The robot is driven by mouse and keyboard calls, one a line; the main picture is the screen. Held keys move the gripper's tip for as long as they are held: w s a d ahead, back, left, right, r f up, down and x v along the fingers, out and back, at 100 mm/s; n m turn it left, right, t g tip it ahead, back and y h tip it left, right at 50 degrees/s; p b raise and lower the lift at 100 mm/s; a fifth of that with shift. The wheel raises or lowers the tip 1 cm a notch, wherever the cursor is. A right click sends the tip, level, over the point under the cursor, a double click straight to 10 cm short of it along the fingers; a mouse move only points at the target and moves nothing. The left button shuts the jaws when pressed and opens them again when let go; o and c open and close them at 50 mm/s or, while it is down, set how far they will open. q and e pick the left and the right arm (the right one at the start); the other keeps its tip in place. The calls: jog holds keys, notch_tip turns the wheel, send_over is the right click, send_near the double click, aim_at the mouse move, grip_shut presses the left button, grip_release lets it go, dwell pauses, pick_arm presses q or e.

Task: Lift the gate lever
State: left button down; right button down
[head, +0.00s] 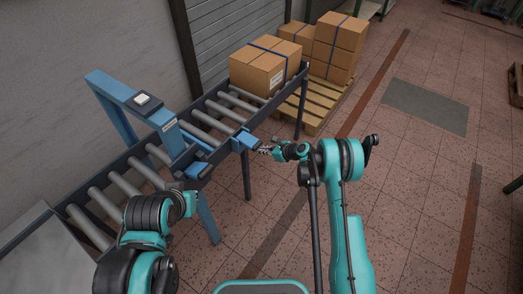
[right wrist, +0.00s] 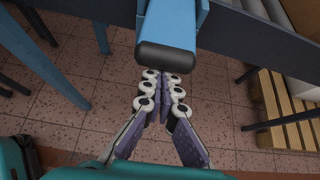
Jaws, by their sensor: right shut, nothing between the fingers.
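The gate lever (head: 246,139) is a blue bar at the near side of the roller conveyor. In the right wrist view, the lever (right wrist: 172,18) ends in a black rounded grip (right wrist: 166,57). My right gripper (head: 264,150) is at the lever's outer end. It also shows in the right wrist view (right wrist: 163,76), its fingers shut together and empty. The fingertips reach the lower edge of the black grip and partly pass behind it. I cannot tell whether they touch it. My left arm is at the lower left, and its fingers cannot be made out.
The roller conveyor (head: 103,200) runs from lower left to upper right, with a blue gate frame (head: 127,100) over it. A strapped carton (head: 262,68) rests on its far rollers. A pallet (head: 318,108) with cartons stands behind.

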jog(key=shift+r, duration=0.25)
notch_tip(320, 180, up, 7)
jog(key=g+h+p, duration=0.4)
jog(key=h+p, duration=0.1)
send_over(255, 143)
jog(key=s+d, duration=0.2)
jog(key=shift+w+a, duration=0.15)
jog(key=shift+w, duration=0.1)
jog(key=shift+w+a+r+g+h+p, duration=0.2)
jog(key=shift+r+g+h, duration=0.1)
jog(key=shift+r+h, duration=0.15)
jog(key=shift+w+a+r+g+h+p, duration=0.1)
jog(key=shift+a+r+g+h+p, duration=0.1)
jog(key=shift+r+g+h, duration=0.25)
jog(key=shift+w+a+r, duration=0.25)
jog(key=shift+r, duration=0.05)
jog(key=shift+w+a+r, duration=0.1)
